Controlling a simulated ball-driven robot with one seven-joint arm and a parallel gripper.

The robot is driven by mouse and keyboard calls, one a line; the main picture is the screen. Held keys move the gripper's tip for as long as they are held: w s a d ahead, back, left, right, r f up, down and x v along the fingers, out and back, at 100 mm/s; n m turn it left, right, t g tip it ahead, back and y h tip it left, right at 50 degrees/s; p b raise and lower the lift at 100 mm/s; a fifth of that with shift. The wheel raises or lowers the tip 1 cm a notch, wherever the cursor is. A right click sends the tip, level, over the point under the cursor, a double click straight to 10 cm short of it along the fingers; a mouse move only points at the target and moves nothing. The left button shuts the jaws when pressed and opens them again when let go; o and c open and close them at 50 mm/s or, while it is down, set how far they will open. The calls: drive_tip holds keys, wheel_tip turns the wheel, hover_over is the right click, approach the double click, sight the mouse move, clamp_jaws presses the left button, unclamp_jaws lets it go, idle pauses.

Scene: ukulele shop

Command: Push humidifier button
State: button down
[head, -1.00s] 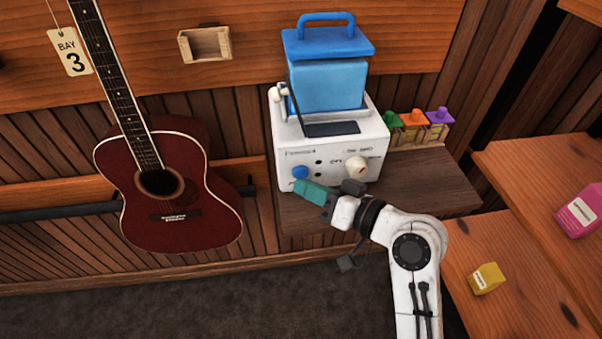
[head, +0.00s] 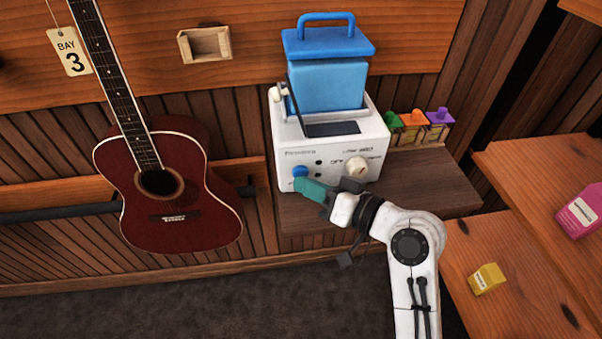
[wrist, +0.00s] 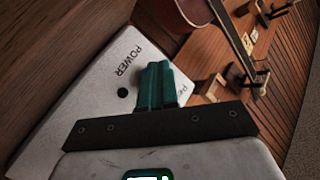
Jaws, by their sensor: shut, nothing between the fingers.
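The humidifier is a white box (head: 335,148) with a blue tank (head: 327,85) on top, standing on a dark wooden shelf. A round blue button (head: 300,171) is at the lower left of its front, and a pale knob (head: 356,167) is at the right. My gripper (head: 299,184) is shut and empty, its teal fingertips just below and in front of the button. Contact cannot be told. In the wrist view, the shut fingers (wrist: 156,72) reach toward the white front (wrist: 85,112) beside the word POWER and a black dot (wrist: 123,93). The button is not visible there.
Small green, orange and purple-topped bottles (head: 415,127) stand right of the humidifier. A red guitar (head: 185,210) hangs to the left.

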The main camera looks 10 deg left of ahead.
drive_tip(key=shift+w, duration=0.2)
drive_tip(key=shift+s, duration=0.15)
drive_tip(key=shift+s+d, duration=0.25)
drive_tip(key=shift+s, duration=0.55)
drive_tip(key=s+d+p, duration=0.1)
drive_tip(key=s, duration=0.4)
drive_tip(key=shift+s+d+p, duration=0.3)
drive_tip(key=shift+s+p, duration=0.1)
idle(1.4)
